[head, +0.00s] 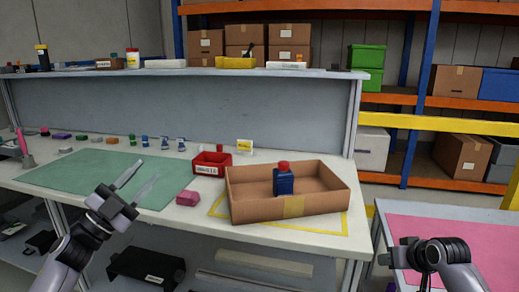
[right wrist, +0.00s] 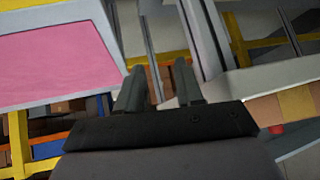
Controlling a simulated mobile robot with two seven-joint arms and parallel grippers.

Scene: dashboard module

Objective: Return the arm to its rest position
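My left gripper (head: 137,182) is open and empty, its two fingers spread above the green mat (head: 75,170) on the white workbench. My right gripper shows at the lower right of the head view, near the pink-topped table (head: 450,236), with its fingers hard to make out there. In the right wrist view the right gripper (right wrist: 158,82) has two dark fingers with a gap between them and nothing held.
An open cardboard box (head: 300,205) with a blue, red-capped bottle (head: 283,180) inside stands on the workbench. A red bin (head: 211,163) and a pink block (head: 187,198) are beside it. Several small items line the back of the bench. Shelving with boxes stands behind.

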